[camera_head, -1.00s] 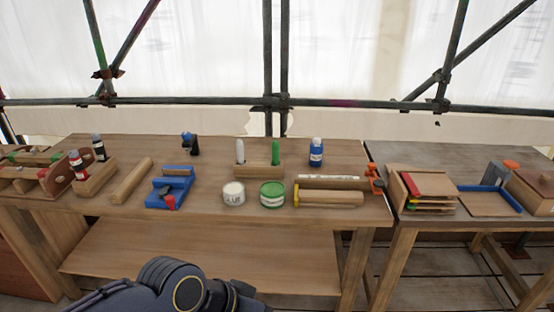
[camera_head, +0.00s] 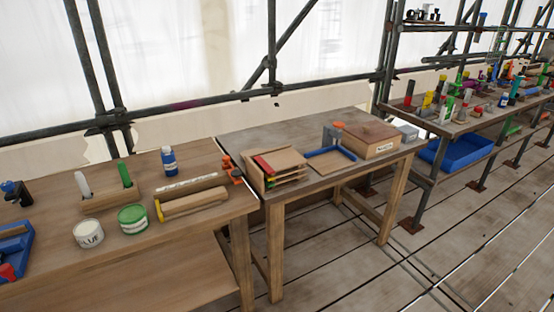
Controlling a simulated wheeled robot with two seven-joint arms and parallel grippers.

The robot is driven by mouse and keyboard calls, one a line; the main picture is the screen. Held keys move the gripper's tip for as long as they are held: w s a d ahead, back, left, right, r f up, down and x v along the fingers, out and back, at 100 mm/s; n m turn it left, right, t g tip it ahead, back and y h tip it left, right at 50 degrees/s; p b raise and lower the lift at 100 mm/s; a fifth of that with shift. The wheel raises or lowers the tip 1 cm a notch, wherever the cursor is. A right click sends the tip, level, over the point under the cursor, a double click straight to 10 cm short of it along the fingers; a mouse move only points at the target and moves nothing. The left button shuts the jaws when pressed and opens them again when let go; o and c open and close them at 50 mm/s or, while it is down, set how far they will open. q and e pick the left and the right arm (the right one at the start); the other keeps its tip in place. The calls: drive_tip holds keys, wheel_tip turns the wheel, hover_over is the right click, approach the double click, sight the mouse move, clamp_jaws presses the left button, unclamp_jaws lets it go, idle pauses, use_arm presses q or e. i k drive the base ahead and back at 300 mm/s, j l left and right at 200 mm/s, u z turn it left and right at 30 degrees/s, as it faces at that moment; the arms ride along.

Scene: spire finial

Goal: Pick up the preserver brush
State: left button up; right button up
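A wooden holder (camera_head: 110,198) stands on the left workbench with two upright handles in it. One handle is green (camera_head: 124,174) and one is white (camera_head: 82,184); their lower ends are hidden in the holder. Either could be a brush; I cannot read a label on them. In front stand a green-rimmed can (camera_head: 133,219) with small unreadable lettering and a white can (camera_head: 89,234) marked GLUE. Neither of my grippers is in view.
Shelving with a blue bin (camera_head: 460,158) stands at the right. Plank floor lies open in front.

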sight(122, 168)
drive_tip(key=i+j+u, duration=0.2)
drive_tip(key=i, duration=0.65)
drive_tip(key=i+j+u, duration=0.2)
drive_tip(key=i, duration=0.65)
drive_tip(key=l, duration=0.1)
